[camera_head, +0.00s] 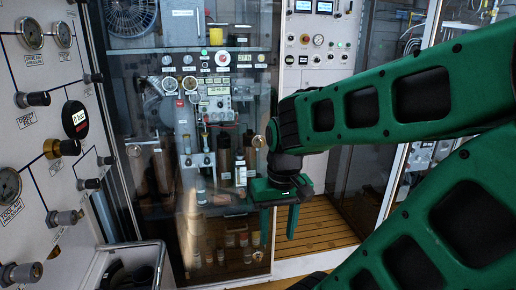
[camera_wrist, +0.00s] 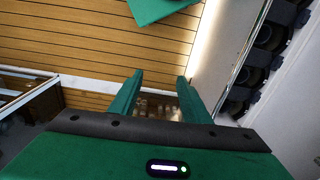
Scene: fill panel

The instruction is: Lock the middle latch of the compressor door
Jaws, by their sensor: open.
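A tall glass-fronted cabinet (camera_head: 225,215), which looks like the compressor door, stands in the middle of the head view. It appears closed, with gauges, bottles and cylinders behind the glass. A small round brass-coloured fitting (camera_head: 258,141) sits at its right edge at mid height and may be the middle latch; its lock position is too small to tell. My green gripper (camera_head: 279,222) hangs pointing down in front of the cabinet's lower right edge, below that fitting and apart from it. Its two fingers are spread and empty, also in the wrist view (camera_wrist: 160,82).
A white panel (camera_head: 60,120) with gauges and valve knobs stands close on the left. A metal bin (camera_head: 155,255) is below it. A white control panel (camera_head: 318,48) is behind my arm. Slatted wooden floor (camera_head: 320,228) lies right of the cabinet.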

